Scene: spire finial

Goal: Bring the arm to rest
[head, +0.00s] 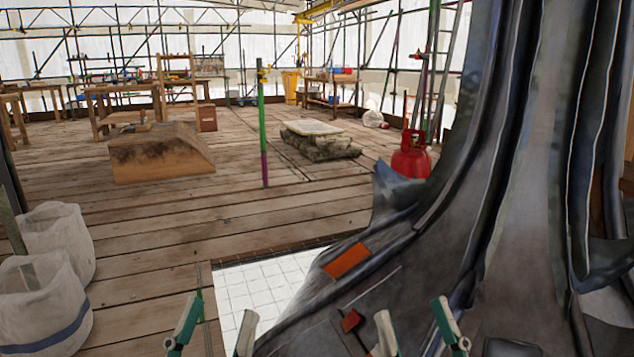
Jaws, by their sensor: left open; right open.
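My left gripper (214,325) shows at the bottom edge of the head view, with its two green-and-white fingers apart and nothing between them. My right gripper (417,325) shows further right at the bottom edge, also with its fingers apart and empty. Both point up and forward at about the same height. The large dark grey spire (520,150), with a flared, ribbed base, fills the right side. The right gripper appears in front of its lower skirt; whether they touch cannot be told. The arms behind the fingers are mostly out of view.
An orange patch (348,261) and a small red piece (351,320) lie on the spire's skirt. White bags (40,305) stand at the left. A red gas cylinder (411,157), a green-and-purple post (262,125) and a wooden block (160,153) stand further back. Plank floor between is clear.

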